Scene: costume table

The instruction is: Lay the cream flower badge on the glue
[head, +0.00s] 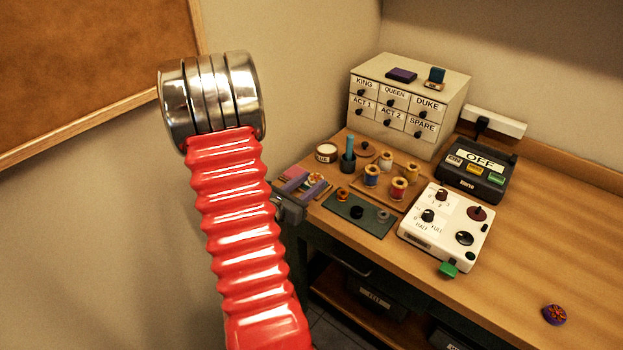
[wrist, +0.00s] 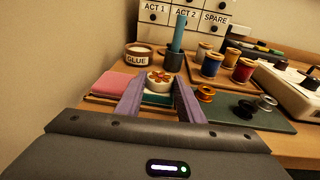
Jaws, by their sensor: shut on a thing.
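The cream flower badge (wrist: 159,82), round with an orange-brown flower, is between the purple fingers of my gripper (wrist: 160,101), which is shut on it. In the head view, my gripper (head: 303,186) is at the table's left end, and the badge (head: 316,181) shows in part behind the fingers. The badge is at or just above some flat cloth pieces; I cannot tell whether it touches them. A cream pot labelled GLUE (wrist: 138,56) stands behind and to the left of the badge; the pot is also in the head view (head: 326,152). No other glue is plain to see.
A pink cloth (wrist: 115,85) lies left of the fingers. Thread spools (head: 398,189) and a dark green mat (head: 358,213) lie to the right. A purple badge (head: 554,314) lies at far right, with clear table around it.

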